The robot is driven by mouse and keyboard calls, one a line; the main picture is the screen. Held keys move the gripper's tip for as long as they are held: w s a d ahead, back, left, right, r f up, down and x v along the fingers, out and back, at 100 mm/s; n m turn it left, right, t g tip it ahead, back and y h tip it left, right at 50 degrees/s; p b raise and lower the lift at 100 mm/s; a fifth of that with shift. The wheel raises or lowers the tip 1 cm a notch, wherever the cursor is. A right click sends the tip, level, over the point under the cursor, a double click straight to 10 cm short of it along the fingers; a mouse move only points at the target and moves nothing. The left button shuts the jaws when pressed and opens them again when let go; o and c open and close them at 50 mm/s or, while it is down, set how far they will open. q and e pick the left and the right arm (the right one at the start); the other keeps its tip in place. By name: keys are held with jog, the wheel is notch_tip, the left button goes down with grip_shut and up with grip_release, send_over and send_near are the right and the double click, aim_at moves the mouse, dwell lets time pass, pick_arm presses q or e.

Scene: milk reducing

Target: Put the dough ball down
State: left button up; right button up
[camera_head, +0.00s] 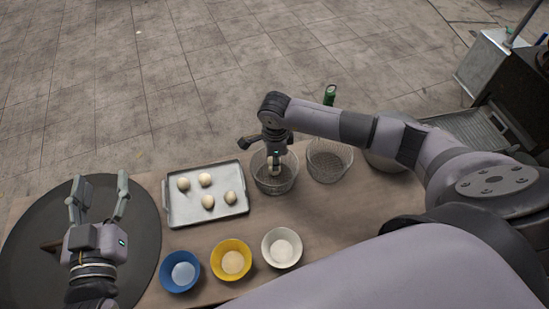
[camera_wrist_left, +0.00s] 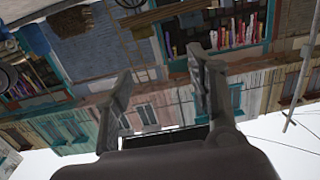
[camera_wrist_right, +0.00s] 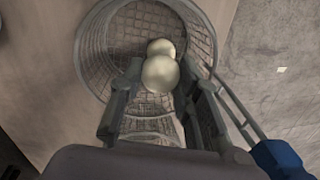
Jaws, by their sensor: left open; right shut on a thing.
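My right gripper (camera_head: 275,157) points down over a wire basket (camera_head: 262,184), shut on a pale dough ball (camera_wrist_right: 160,73). In the right wrist view the ball sits between the fingertips, above the basket's mesh (camera_wrist_right: 112,40). A second pale ball (camera_wrist_right: 160,47) shows just past it, partly covered by the held one; it appears to lie inside the basket. A grey tray (camera_head: 222,220) to the left carries several dough balls (camera_head: 208,201). My left gripper (camera_head: 99,199) is open and empty over a dark round board (camera_head: 140,205); its fingers also show in the left wrist view (camera_wrist_left: 160,85).
A second wire basket (camera_head: 328,162) stands right of the first. A blue bowl (camera_head: 165,284), yellow bowl (camera_head: 218,265) and white bowl (camera_head: 270,256) line the near edge. A green item (camera_head: 330,94) stands beyond the baskets. Bare table shows between tray and bowls.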

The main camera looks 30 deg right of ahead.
pick_arm(q)
jog(key=shift+r, duration=0.3)
jog(key=shift+d+r+t+h+b, duration=0.2)
jog(key=shift+r+t+h+b, duration=0.15)
jog(key=shift+r+t, duration=0.8)
pick_arm(e)
jog(key=shift+f, duration=0.45)
pick_arm(q)
jog(key=shift+r, duration=0.35)
pick_arm(e)
jog(key=shift+f, duration=0.1)
pick_arm(q)
jog(key=shift+d+r, duration=0.1)
jog(key=shift+r, duration=0.15)
pick_arm(e)
jog(key=o, duration=0.8)
